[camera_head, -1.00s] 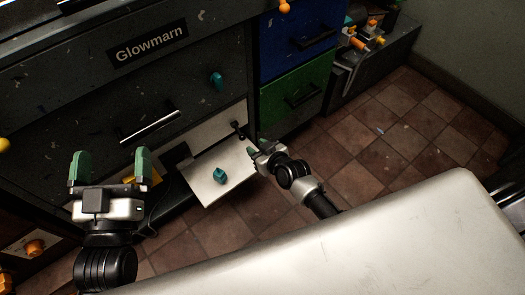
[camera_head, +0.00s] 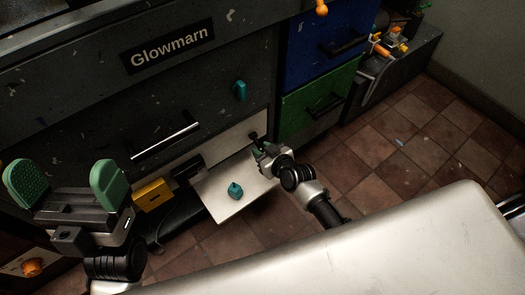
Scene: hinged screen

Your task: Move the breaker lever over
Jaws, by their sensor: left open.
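A small black lever-like part (camera_head: 253,136) sticks out of the white strip on the dark cabinet front; I cannot tell for sure that it is the breaker lever. Below it, a white hinged panel (camera_head: 218,196) with a teal knob (camera_head: 235,189) is folded out from the cabinet. My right gripper (camera_head: 262,150) is at the panel's upper right corner, just below the black part. Its fingers are small and partly hidden, so contact and opening are unclear. My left gripper (camera_head: 68,186), with green fingertips, is wide open and empty, in front of the cabinet at the left.
The dark cabinet (camera_head: 70,110) has a metal bar handle (camera_head: 165,141) and another teal knob (camera_head: 240,91). A yellow block (camera_head: 152,193) sits left of the panel. Blue (camera_head: 310,50) and green (camera_head: 305,112) drawers stand at the right. The tiled floor (camera_head: 430,130) is clear at the right.

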